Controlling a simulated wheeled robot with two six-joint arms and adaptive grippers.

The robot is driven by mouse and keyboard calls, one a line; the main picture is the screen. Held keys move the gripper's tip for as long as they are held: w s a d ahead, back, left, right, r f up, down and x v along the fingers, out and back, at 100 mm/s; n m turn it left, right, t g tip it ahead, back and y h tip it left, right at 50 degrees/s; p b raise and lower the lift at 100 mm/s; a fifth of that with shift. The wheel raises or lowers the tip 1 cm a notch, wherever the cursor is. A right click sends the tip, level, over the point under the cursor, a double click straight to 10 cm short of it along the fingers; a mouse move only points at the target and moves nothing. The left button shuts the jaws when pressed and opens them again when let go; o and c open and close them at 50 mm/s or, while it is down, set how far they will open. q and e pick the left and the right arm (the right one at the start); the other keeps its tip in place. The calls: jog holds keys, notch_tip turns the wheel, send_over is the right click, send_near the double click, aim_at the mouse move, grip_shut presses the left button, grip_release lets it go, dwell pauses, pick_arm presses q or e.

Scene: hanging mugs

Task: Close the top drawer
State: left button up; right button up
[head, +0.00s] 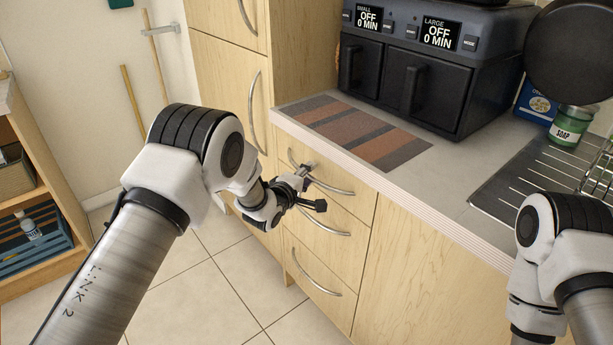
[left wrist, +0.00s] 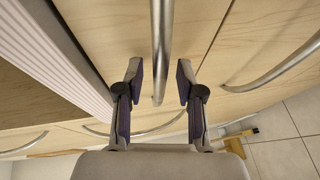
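The top drawer (head: 355,203) is a pale wood front just under the counter edge, with a curved metal handle (head: 335,190). No clear gap shows around it, so I cannot tell whether it stands slightly out. My left gripper (head: 310,188) is at this handle. In the left wrist view, its two fingers (left wrist: 159,72) are apart, and the handle bar (left wrist: 162,45) runs between them without visible contact on either side. The drawer front (left wrist: 110,35) shows behind the bar. My right arm is at the right of the head view; its gripper is out of sight.
Lower drawers with handles (head: 318,278) are below. The counter (head: 440,190) overhangs above, holding a striped mat (head: 355,130), a dual air fryer (head: 410,85), a soap jar (head: 570,127) and a drying rack (head: 545,180). A tall cabinet (head: 225,85) stands left. Tiled floor (head: 200,290) is clear.

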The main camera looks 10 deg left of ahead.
pick_arm(q)
jog(key=v, duration=1.2)
jog(key=shift+d, duration=0.1)
jog(key=s+a+f+g+y+p, duration=0.25)
jog(key=s+f+g+p, duration=0.2)
jog(key=s+f, duration=0.35)
jog(key=s+a+f+g+y+p, duration=0.1)
jog(key=s+a+f+g+p, duration=0.3)
jog(key=s, duration=0.6)
jog(key=s+a+f+m+g+p, duration=0.1)
jog(key=s+f+m+g, duration=0.1)
jog(key=s+m, duration=0.4)
jog(key=s+a+f+m+g+y, duration=0.1)
jog(key=s+m+g, duration=0.4)
jog(key=s, duration=1.1)
jog(key=shift+s+f+m+p, duration=0.4)
jog(key=shift+f+m, duration=0.45)
jog(key=shift+m, duration=0.25)
